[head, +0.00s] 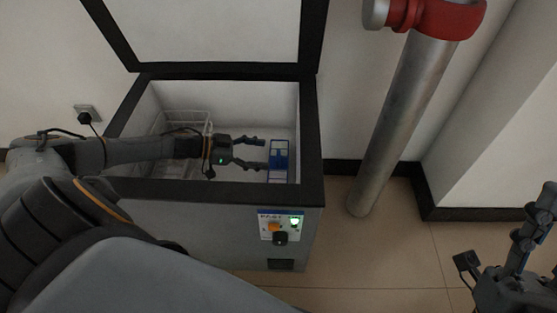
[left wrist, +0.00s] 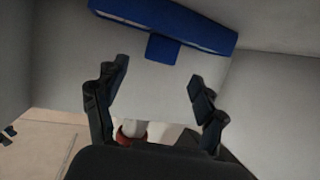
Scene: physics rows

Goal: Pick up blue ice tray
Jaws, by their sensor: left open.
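The blue ice tray (head: 279,155) is inside the open chest freezer (head: 312,145), near its right wall. My left gripper (head: 264,153) reaches into the freezer from the left. Its two fingers are spread apart with nothing between them, and their tips are just left of the tray. In the left wrist view, a long blue body with pale panels (left wrist: 165,22) lies across the top, beyond the open fingertips (left wrist: 158,75). A small blue tab hangs from its middle. My right gripper (head: 530,225) is partly in view at the lower right, away from the freezer.
A wire basket (head: 182,122) sits in the freezer's left part, behind my left arm. The lid (head: 205,30) is raised. The freezer's dark rim surrounds my left forearm. A metal pipe with a red fitting (head: 398,115) stands to the right. The floor there is clear.

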